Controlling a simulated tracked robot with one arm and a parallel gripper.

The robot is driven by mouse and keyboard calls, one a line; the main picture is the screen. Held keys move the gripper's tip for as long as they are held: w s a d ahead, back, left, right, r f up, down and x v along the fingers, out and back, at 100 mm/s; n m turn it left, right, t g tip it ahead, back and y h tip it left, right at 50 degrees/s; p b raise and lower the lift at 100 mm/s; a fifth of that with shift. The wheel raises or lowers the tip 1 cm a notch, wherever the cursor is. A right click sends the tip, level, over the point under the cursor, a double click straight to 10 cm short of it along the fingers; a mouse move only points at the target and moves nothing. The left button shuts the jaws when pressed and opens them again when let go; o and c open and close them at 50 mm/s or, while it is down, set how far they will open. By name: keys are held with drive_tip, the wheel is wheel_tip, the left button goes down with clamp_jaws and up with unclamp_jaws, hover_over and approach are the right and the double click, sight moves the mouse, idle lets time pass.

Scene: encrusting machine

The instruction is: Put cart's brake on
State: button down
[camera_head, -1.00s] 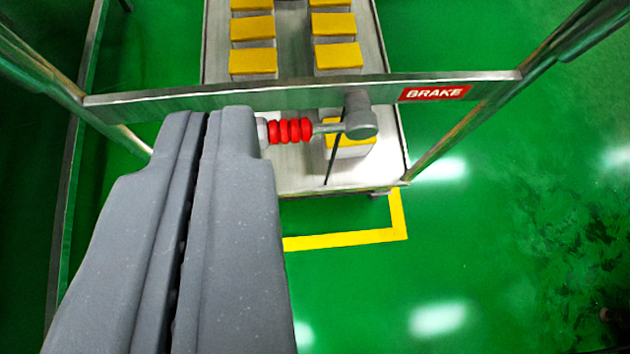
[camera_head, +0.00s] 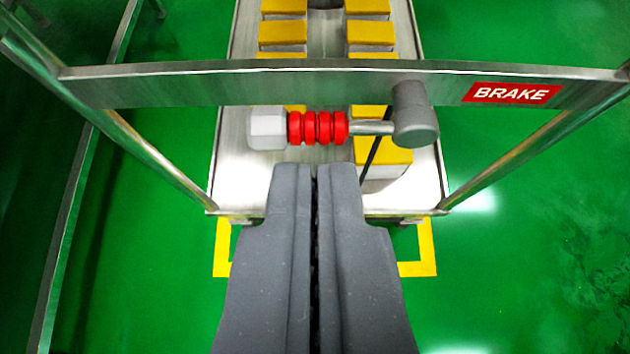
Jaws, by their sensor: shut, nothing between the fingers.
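The cart's metal crossbar (camera_head: 200,85) runs across the upper picture, with a red BRAKE label (camera_head: 512,93) at its right end. The brake lever (camera_head: 370,127) is mounted under the bar on a grey round pivot (camera_head: 414,115). It lies level, pointing left, with red ribbed rings (camera_head: 317,128) and a pale hexagonal end knob (camera_head: 267,128). My gripper (camera_head: 317,168) is shut and empty. In the picture its tips are just below the red rings; I cannot tell whether they touch.
The cart's metal deck (camera_head: 232,170) carries several yellow-topped blocks (camera_head: 283,35) beyond the bar. Slanted frame posts (camera_head: 150,160) stand at both sides. A yellow floor marking (camera_head: 427,250) surrounds the cart's near end. The green floor (camera_head: 520,230) is clear at right.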

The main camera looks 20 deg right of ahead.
hover_over(317, 137)
drive_tip(key=s, duration=0.2)
wheel_tip(317, 137, down, 5)
drive_tip(key=shift+w+a+f+b, duration=0.15)
drive_tip(key=shift+f+b, duration=0.25)
drive_tip(key=shift+f, duration=0.2)
drive_tip(key=shift+s+a+f+b, duration=0.15)
drive_tip(key=shift+f+b, duration=0.2)
drive_tip(key=shift+f, duration=0.25)
drive_tip(key=shift+w+f, duration=0.25)
drive_tip(key=shift+f, duration=0.3)
drive_tip(key=shift+d, duration=0.1)
